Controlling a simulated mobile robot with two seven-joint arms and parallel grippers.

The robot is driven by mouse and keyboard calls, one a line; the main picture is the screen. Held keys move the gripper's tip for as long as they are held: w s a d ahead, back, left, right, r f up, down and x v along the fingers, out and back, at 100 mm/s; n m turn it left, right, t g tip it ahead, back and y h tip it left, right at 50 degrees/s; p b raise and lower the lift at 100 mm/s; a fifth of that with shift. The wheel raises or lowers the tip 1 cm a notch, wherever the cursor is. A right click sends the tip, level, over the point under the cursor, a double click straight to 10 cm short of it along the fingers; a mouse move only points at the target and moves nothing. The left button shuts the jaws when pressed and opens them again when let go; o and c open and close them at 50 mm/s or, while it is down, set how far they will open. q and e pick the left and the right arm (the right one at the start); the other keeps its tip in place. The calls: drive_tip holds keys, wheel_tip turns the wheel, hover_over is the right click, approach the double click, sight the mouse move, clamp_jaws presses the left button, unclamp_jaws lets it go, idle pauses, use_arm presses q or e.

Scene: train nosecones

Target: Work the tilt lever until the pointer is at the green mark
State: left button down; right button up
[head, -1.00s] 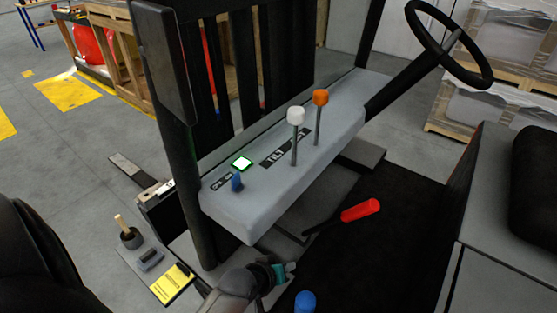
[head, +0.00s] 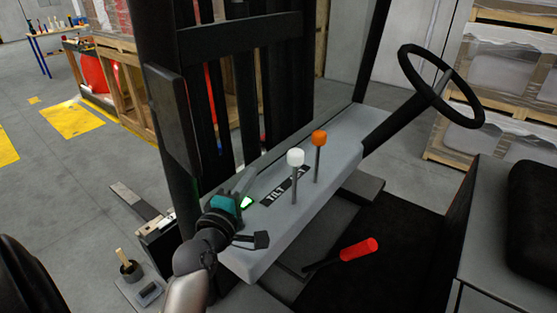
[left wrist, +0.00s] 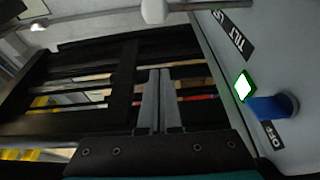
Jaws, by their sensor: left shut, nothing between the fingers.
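The tilt lever, a thin stalk with a white knob (head: 295,158), stands on the grey console (head: 335,150) beside a black TILT label (head: 274,193). Its white knob also shows at the top of the left wrist view (left wrist: 154,11), as does the TILT label (left wrist: 230,38). My left gripper (head: 247,178) is over the console's left end, left of the lever and apart from it. In the left wrist view its two grey fingers (left wrist: 160,100) are together and empty. I can make out no pointer or green mark. My right gripper is not in view.
An orange-knobbed lever (head: 319,138) stands just right of the white one. A green-lit square (left wrist: 243,87) and blue knob (left wrist: 271,107) sit on the console. Dark mast bars (head: 222,100) rise behind. A steering wheel (head: 470,118) and red-handled lever (head: 359,249) are to the right.

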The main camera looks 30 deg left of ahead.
use_arm(q)
drive_tip(key=shift+w, duration=0.1)
drive_tip(key=p, duration=0.1)
hover_over(295, 180)
drive_tip(key=s+a, duration=0.3)
drive_tip(key=shift+w+a, duration=0.1)
drive_tip(key=shift+w, duration=0.15)
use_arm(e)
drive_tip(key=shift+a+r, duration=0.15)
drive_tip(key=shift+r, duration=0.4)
